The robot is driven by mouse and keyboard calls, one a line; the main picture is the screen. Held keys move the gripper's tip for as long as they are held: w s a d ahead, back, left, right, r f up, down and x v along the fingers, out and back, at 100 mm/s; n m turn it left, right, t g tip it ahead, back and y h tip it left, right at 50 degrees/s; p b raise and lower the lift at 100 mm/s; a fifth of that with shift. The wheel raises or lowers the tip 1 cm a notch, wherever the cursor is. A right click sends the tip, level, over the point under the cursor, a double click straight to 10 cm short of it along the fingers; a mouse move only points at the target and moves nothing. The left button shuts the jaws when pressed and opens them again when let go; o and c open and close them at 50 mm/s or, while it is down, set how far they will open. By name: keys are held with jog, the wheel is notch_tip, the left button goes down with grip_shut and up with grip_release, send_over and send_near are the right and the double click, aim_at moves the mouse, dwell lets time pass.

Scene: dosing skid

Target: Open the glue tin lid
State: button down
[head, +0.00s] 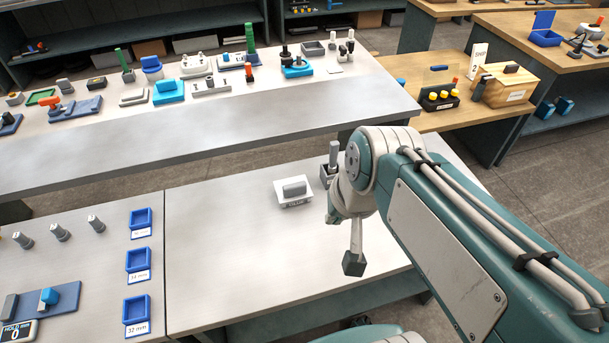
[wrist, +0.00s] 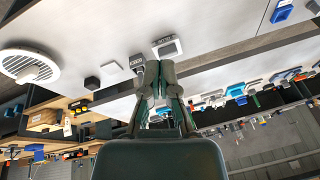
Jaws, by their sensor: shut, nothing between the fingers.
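The glue tin (head: 293,188) is a small grey block on a white plate, with lettering that reads as GLUE, on the pale bench left of my arm in the head view. Its top looks covered; the lid's edge is too small to make out. In the wrist view, what looks like the same tin (wrist: 167,47) lies just beyond the fingertips. My gripper (wrist: 158,66) is shut and empty, apart from the tin as far as I can tell.
A grey holder with an upright cylinder (head: 333,150) stands right of the tin. Blue trays (head: 138,260) line the left bench. The bench between them and the tin is clear.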

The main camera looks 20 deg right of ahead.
jog(key=w+a+f+m+g+y, duration=0.1)
jog(key=w+f+m+g+y, duration=0.3)
jog(key=f+m, duration=0.4)
jog(key=m+t+y, duration=0.8)
jog(key=m+t, duration=0.5)
jog(key=m, duration=2.1)
send_near(301, 186)
jog(key=s, duration=0.2)
jog(key=s+d, duration=0.1)
jog(key=s, duration=0.1)
jog(key=s+d, duration=0.1)
jog(key=s, duration=0.1)
jog(key=shift+s, duration=0.25)
jog(key=x, duration=1)
jog(key=shift+w+a+f, duration=0.1)
jog(key=shift+w, duration=0.05)
jog(key=w, duration=0.2)
jog(key=shift+w, duration=0.95)
jog(key=shift+h, duration=0.3)
jog(key=shift+w+r, duration=0.15)
jog(key=shift+r, duration=0.2)
